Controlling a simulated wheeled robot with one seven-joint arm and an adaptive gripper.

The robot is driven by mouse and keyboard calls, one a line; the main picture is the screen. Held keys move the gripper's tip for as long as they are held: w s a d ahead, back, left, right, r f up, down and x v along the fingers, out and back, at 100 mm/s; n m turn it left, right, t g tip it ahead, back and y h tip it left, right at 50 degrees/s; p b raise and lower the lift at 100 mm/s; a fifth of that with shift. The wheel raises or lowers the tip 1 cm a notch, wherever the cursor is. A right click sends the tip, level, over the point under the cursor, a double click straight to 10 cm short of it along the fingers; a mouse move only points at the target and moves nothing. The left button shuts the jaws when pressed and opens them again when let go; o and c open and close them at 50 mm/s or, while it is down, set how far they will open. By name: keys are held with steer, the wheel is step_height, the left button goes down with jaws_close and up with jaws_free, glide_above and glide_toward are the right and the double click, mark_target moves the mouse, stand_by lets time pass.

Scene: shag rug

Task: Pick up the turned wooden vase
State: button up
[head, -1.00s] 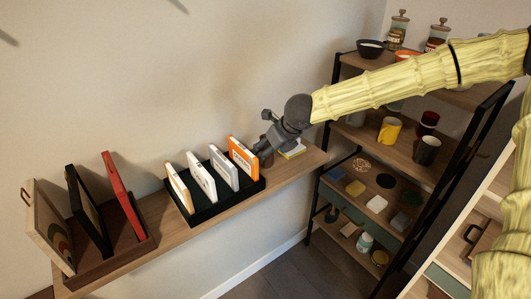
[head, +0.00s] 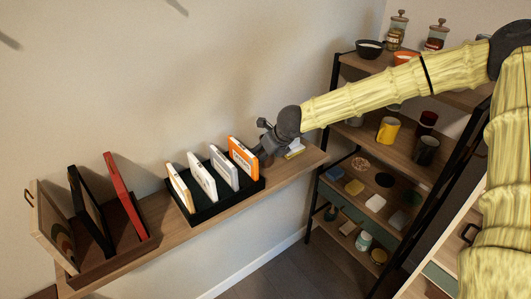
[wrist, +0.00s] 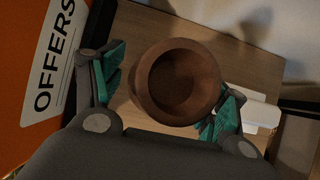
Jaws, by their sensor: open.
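The turned wooden vase (wrist: 178,84) is reddish brown, with a round open mouth seen from above in the wrist view. It stands upright on the wall shelf (wrist: 150,35). My gripper (wrist: 170,88) is open, with one green-padded finger on the vase's left and the other on its lower right. Whether the right pad touches the vase, I cannot tell. In the head view my gripper (head: 268,142) is at the right part of the shelf and mostly hides the vase.
An orange "OFFERS" case (wrist: 45,60) stands close to my left finger. It is one of several cases in a black tray (head: 215,208). A white object (wrist: 258,112) lies close on the right. A shelving unit (head: 350,142) with mugs and bowls stands farther right.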

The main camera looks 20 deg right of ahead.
steer(key=shift+c, duration=0.4)
steer(key=c, duration=1.2)
steer(key=shift+o, duration=0.2)
steer(key=shift+r, duration=0.1)
